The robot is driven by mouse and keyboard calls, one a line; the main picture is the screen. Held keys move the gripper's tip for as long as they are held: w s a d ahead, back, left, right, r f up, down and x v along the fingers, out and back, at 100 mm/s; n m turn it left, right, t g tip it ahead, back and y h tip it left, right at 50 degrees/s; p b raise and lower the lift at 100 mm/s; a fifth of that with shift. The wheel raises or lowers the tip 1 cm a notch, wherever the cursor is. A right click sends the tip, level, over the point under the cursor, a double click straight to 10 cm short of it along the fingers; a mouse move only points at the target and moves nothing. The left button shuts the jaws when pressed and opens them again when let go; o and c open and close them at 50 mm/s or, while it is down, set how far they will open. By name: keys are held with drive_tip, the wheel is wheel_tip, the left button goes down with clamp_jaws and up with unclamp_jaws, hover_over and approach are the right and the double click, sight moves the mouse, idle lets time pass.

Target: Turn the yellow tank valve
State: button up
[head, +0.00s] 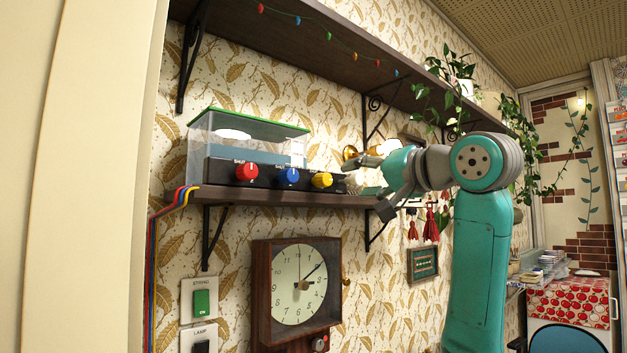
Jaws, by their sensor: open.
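The yellow tank valve (321,180) is a round knob at the right end of a dark panel (270,179) on the front of a clear tank (250,140) with a green lid rim. A blue knob (288,178) and a red knob (247,172) sit to its left on the same panel. My gripper (352,178) is just right of the yellow knob, apart from it in the picture, and its fingers are open. How far it stands in front of the panel is hard to tell. Part of the gripper hides the shelf's right end.
The tank stands on a dark shelf (270,197) with metal brackets; red, yellow and blue tubes (152,270) hang at its left. A higher shelf (300,45) runs above. A wall clock (297,287) and two switches hang below. Plants hang at upper right.

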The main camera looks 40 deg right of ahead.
sight(328, 179)
drive_tip(key=w, duration=0.7)
drive_tip(key=w+r, duration=0.1)
drive_tip(key=w, duration=0.2)
drive_tip(key=shift+w+a, duration=0.1)
drive_tip(key=shift+w, duration=0.05)
clamp_jaws()
